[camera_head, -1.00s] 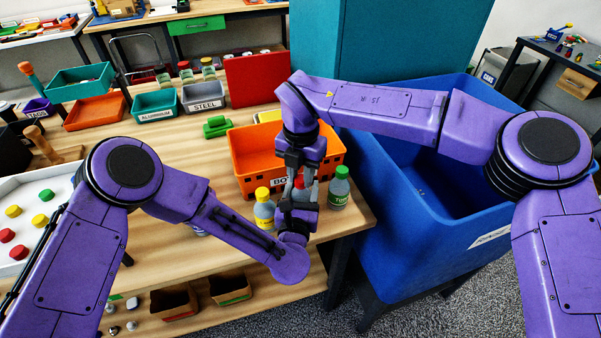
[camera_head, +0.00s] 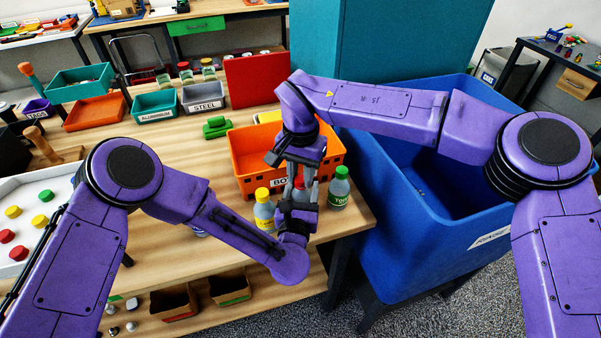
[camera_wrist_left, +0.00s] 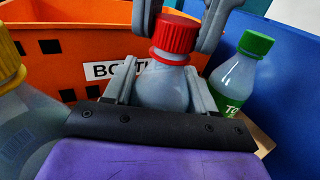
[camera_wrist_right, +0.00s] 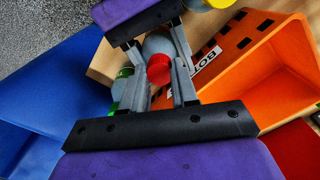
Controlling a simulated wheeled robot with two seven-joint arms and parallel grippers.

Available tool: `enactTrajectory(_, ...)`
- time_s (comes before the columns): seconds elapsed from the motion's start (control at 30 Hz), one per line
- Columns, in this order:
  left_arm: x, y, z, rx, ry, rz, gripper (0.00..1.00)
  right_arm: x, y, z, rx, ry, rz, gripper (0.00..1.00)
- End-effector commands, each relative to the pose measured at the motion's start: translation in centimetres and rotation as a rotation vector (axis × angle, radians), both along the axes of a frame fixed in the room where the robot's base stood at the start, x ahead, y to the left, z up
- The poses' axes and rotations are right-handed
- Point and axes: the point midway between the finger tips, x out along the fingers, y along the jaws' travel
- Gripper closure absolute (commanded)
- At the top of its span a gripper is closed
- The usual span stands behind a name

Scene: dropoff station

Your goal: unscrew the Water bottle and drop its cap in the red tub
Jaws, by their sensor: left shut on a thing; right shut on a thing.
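A grey bottle (camera_wrist_left: 162,88) with a red cap (camera_wrist_left: 176,36) stands upright between my grippers; its label is hidden, so I cannot read whether it is Water. My left gripper (camera_head: 296,207) is shut on the bottle's body. My right gripper (camera_head: 301,168) is shut on the red cap from above, and the cap also shows between its fingers in the right wrist view (camera_wrist_right: 158,70). The cap is on or just at the bottle's neck. A flat red box or panel (camera_head: 254,79) stands at the back of the table; I cannot tell whether it is the red tub.
A yellow-capped bottle (camera_head: 263,212) and a green-capped bottle (camera_head: 339,190) stand close on either side. An orange crate (camera_head: 245,155) is right behind. A large blue bin (camera_head: 385,245) is at the right. A white tray (camera_head: 45,190) with loose caps lies left.

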Motion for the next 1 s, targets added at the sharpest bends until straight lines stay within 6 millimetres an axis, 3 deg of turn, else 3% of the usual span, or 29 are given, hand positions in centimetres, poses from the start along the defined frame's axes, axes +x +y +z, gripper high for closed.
enactTrajectory(0.1,-0.02,0.02,-0.04,0.000,0.001,0.000,1.00,0.06,-0.02,0.03,0.000,-0.002,0.230,1.00)
enactTrajectory(0.2,-0.02,0.02,-0.04,0.000,0.001,0.000,1.00,0.06,-0.02,0.03,0.000,-0.002,0.334,1.00)
enactTrajectory(1.0,-0.02,0.03,-0.05,0.000,0.001,0.001,1.00,0.11,-0.15,0.59,-0.001,-0.004,0.332,1.00)
